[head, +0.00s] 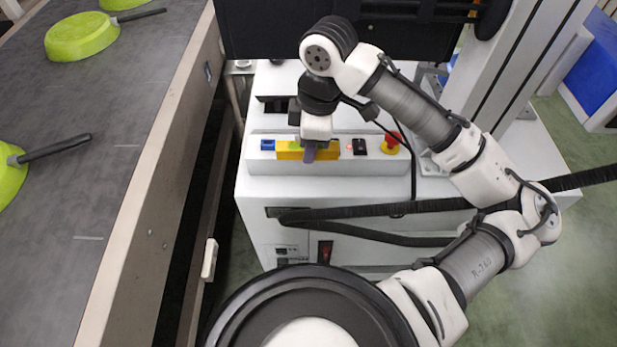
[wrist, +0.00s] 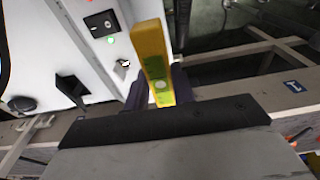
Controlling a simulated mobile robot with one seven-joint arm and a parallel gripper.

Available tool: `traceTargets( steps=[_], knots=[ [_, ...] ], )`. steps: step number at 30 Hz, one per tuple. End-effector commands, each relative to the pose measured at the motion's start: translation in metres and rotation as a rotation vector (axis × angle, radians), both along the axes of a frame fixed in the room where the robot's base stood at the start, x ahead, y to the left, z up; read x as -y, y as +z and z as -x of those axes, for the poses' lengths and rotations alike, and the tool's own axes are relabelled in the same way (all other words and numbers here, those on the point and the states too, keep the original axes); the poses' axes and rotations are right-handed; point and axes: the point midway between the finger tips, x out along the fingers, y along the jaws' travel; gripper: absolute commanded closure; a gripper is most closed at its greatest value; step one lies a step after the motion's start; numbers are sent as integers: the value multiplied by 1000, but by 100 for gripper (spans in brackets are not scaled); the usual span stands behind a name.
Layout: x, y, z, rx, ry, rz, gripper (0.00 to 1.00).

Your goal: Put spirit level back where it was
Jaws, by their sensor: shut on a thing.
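The yellow spirit level (head: 328,153) shows over the white raised control strip of the machine in the head view. Its long side runs left to right there. My gripper (head: 309,152) is shut on it near its middle, coming from above. In the wrist view the level (wrist: 152,45) points away between the dark fingers of my gripper (wrist: 158,86), with a green vial part near the grip. My gripper hides part of the level in the head view. I cannot tell whether the level touches the strip.
The white control strip (head: 370,167) carries a blue socket (head: 268,144), a black switch (head: 359,146) and a red emergency button (head: 391,139). A grey conveyor (head: 110,110) with green pans (head: 80,38) runs along the left. A black cable hangs in front of the machine.

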Motion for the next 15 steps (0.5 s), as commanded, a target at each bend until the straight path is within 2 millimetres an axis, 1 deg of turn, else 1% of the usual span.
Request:
traceTargets(
  steps=[1,3,7,10,15],
  knots=[
    [0,-13,2,-3,0,0,100],
    [0,-32,1,-3,-1,0,100],
    [0,-62,1,-2,-1,0,100],
    [0,-76,0,-1,0,0,100],
    [0,-90,0,0,0,0,100]
  ],
)
